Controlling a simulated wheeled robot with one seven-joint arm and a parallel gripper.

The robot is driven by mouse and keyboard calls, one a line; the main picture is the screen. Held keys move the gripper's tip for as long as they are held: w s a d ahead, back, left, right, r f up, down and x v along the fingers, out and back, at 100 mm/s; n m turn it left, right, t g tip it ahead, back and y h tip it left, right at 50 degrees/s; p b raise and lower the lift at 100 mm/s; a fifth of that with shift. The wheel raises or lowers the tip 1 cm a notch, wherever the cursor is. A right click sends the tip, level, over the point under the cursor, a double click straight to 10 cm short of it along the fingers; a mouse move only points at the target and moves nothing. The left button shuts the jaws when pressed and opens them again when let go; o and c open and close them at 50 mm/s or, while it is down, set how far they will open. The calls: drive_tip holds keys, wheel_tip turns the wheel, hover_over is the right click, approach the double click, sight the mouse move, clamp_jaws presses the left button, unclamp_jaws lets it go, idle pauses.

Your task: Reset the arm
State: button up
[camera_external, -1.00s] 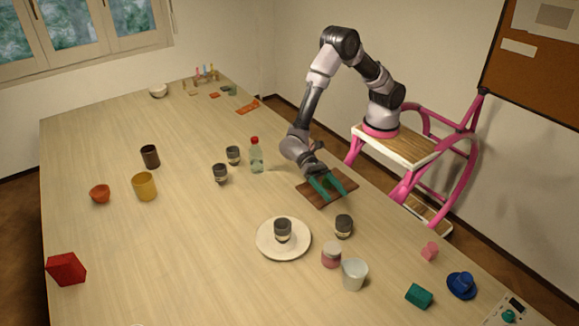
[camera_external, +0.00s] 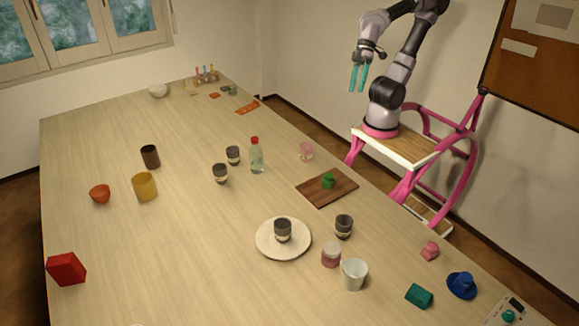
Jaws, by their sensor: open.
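My gripper (camera_external: 357,90) is raised high above the far right side of the table, close to my own base. Its two teal fingers point down and stand apart, with nothing between them. My arm is folded up and back and touches nothing on the table (camera_external: 110,230). Below and to the front of my gripper, a small green object (camera_external: 328,181) sits on a dark brown wooden board (camera_external: 315,198). A pink cup-like thing (camera_external: 306,151) stands just behind the board.
A clear bottle with a red cap (camera_external: 256,156) stands left of the board, beside dark cups (camera_external: 220,174). A white plate (camera_external: 264,248) holds another dark cup. A white cup (camera_external: 354,274), pink jar (camera_external: 331,255) and blue hat-like thing (camera_external: 461,285) are nearer. The air around my gripper is clear.

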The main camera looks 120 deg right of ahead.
drive_tip(key=s+d, duration=0.1)
drive_tip(key=t, duration=0.1)
drive_tip(key=s+d+h, duration=0.1)
drive_tip(key=shift+s+d+r+n+t, duration=0.3)
